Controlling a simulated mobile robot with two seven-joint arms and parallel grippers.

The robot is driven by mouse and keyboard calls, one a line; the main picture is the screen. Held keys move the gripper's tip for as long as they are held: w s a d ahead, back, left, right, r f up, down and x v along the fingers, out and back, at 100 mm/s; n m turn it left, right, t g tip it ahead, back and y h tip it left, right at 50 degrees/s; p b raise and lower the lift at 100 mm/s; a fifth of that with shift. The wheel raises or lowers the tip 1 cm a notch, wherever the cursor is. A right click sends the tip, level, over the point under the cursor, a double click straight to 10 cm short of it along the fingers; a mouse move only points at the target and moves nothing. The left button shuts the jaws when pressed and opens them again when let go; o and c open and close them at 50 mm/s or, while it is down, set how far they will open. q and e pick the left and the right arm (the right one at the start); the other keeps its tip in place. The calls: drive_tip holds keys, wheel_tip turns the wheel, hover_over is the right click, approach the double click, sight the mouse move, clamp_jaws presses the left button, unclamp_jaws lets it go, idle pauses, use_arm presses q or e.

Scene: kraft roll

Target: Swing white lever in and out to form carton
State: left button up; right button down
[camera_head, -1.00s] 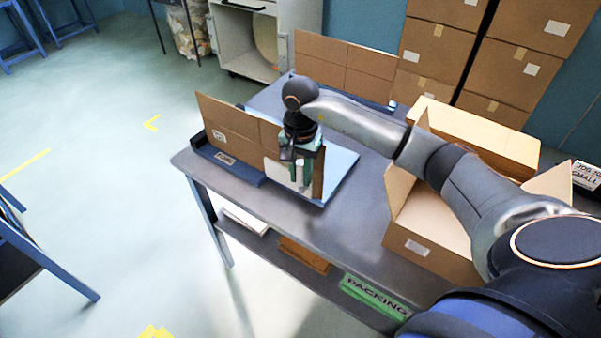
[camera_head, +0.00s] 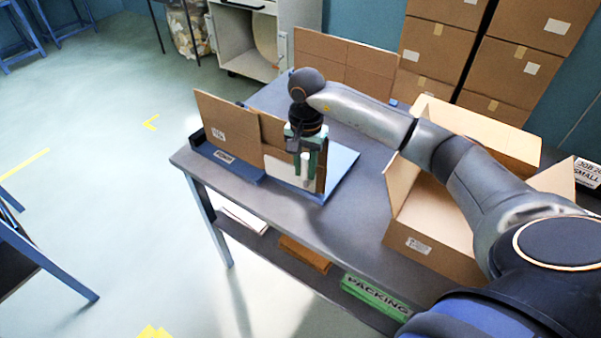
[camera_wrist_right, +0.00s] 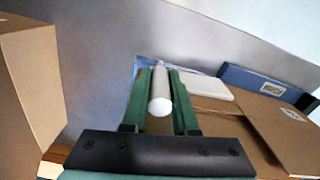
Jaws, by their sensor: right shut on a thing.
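The white lever (camera_head: 305,168) is an upright white rod at the front of the forming fixture. My right gripper (camera_head: 305,160) has its green fingers on either side of it and is shut on it. The wrist view shows the lever's rounded white end (camera_wrist_right: 160,105) between the fingers (camera_wrist_right: 158,100). The brown carton board (camera_head: 228,122) stands upright on the fixture's blue base (camera_head: 228,164), just left of the gripper. A white plate (camera_head: 280,169) lies against the board's near part. My arm and gripper partly hide the fixture. My left gripper is not in view.
The grey table (camera_head: 290,215) has bare room in front of the fixture. An open carton (camera_head: 430,230) stands at its right, under my arm. Another brown board (camera_head: 345,68) stands behind. Stacked boxes (camera_head: 435,45) line the back wall.

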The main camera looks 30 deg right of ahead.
drive_tip(key=shift+w+d, duration=0.1)
drive_tip(key=shift+d, duration=0.25)
drive_tip(key=c, duration=0.7)
unclamp_jaws()
drive_tip(key=shift+r, duration=0.1)
wheel_tip(320, 180, up, 12)
drive_tip(key=shift+r+b, duration=0.2)
drive_tip(key=shift+b, duration=0.2)
